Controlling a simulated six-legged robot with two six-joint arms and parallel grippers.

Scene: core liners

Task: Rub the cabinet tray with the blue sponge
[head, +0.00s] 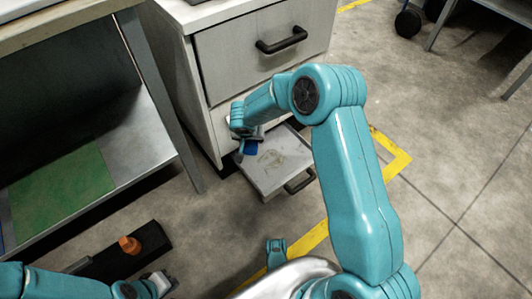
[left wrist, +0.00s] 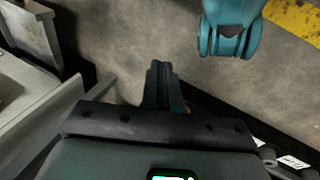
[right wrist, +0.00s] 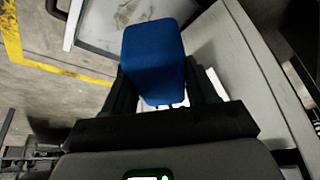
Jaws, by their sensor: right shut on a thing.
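The blue sponge (head: 250,148) is held in my right gripper (head: 246,139) at the left side of the cabinet tray (head: 268,184). The tray is a pale, shallow pulled-out drawer with a dark handle and a brownish smear (head: 270,158) on its surface. In the right wrist view the sponge (right wrist: 152,55) sticks out between the fingers, with part of the tray (right wrist: 98,40) beyond it. I cannot tell whether the sponge touches the tray. My left gripper (head: 163,284) is low at the front left, away from the tray; its fingers (left wrist: 164,85) are together and empty.
The grey cabinet (head: 222,75) stands behind the tray, with a closed upper drawer (head: 268,52). A metal bench with a green mat (head: 62,195) on its lower shelf is at left. An orange object (head: 130,244) sits on a dark strip. Floor at right is clear, with yellow tape (head: 392,160).

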